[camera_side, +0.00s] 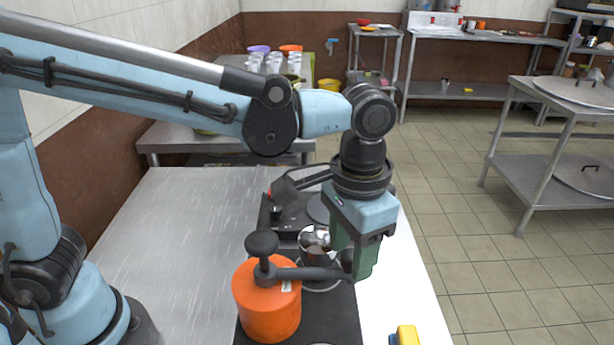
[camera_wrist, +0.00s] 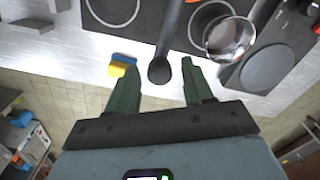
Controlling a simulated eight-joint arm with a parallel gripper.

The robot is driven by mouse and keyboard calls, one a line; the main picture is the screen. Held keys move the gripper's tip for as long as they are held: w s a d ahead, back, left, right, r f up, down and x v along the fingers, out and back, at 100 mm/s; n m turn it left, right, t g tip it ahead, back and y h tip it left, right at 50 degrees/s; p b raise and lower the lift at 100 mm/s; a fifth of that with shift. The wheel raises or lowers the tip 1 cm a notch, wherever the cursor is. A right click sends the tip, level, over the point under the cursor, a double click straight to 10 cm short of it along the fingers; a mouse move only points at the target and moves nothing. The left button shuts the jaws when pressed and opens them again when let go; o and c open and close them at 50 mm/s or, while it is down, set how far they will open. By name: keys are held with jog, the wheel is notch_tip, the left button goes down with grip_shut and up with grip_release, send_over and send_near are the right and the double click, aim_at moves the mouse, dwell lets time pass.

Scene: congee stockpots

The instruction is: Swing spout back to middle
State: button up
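An orange pot (camera_side: 267,305) with a black knob on top stands at the front of the dark hob. A dark bar that looks like the spout (camera_side: 310,273) reaches right from its top and ends in a rounded tip. In the wrist view the spout (camera_wrist: 169,35) comes down from the top edge. Its tip lies between the green fingers of my gripper (camera_wrist: 160,88), with a gap on each side. My gripper (camera_side: 355,270) points down at the tip in the side view. It looks open and hides part of the tip.
A shiny steel pot (camera_side: 314,240) sits just behind the spout; it also shows in the wrist view (camera_wrist: 230,38). A yellow and blue sponge (camera_side: 406,336) lies on the counter's right side. The steel counter (camera_side: 180,235) left of the hob is bare.

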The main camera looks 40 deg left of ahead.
jog(key=shift+r, duration=3.5)
jog(key=s+a+f+n+t, duration=0.1)
jog(key=a+f+n+t, duration=0.1)
jog(key=a, duration=0.8)
jog(key=s+a+f+n+t, duration=0.1)
jog(key=a+f+t, duration=0.4)
jog(key=a, duration=0.6)
jog(key=shift+s+a+f+n, duration=0.15)
jog(key=shift+s+a+n, duration=0.15)
jog(key=shift+n, duration=0.2)
